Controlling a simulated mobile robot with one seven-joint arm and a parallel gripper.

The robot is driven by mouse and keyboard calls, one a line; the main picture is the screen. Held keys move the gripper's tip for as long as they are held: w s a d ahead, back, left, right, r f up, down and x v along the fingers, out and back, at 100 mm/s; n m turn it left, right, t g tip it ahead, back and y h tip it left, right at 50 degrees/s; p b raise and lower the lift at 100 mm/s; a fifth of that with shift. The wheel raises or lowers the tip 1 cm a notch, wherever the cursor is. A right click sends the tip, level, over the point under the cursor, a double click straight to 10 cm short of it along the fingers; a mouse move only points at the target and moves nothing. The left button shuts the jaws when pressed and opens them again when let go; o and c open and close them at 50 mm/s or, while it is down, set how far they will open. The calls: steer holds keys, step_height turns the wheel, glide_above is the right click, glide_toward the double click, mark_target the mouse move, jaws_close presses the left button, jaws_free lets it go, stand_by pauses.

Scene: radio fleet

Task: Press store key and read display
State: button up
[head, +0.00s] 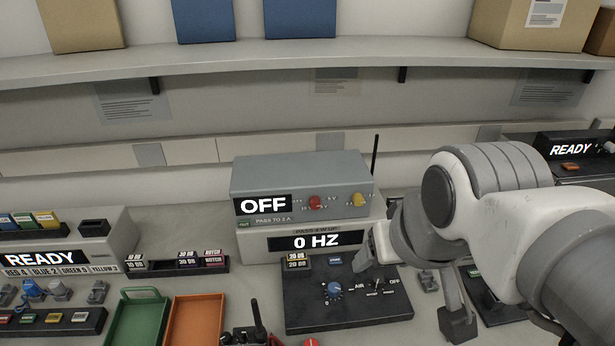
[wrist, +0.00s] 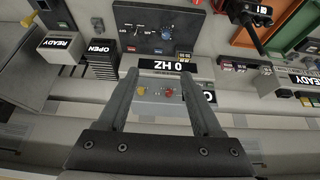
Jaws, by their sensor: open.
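My gripper (head: 374,250) is open and empty above the bench, in front of the grey instrument stack. In the upside-down wrist view its fingers (wrist: 158,78) spread on either side of the stack. The lower unit's display (head: 318,241) reads "0 HZ"; it also shows in the wrist view (wrist: 167,65). A black panel (head: 335,311) with a blue knob (head: 333,291) and switches lies in front. I cannot make out a key labelled store.
A box reading READY (head: 44,259) stands left, another (head: 570,150) right. A unit reading OPEN (wrist: 101,46) shows in the wrist view. Green (head: 142,322) and orange (head: 195,322) trays lie front left. A shelf (head: 300,52) hangs above. A black antenna (head: 375,170) stands behind the stack.

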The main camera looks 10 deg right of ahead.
step_height(320, 180, down, 3)
steer(key=shift+f+b, duration=0.1)
steer(key=shift+b, duration=0.8)
jaws_close()
stand_by(0.9)
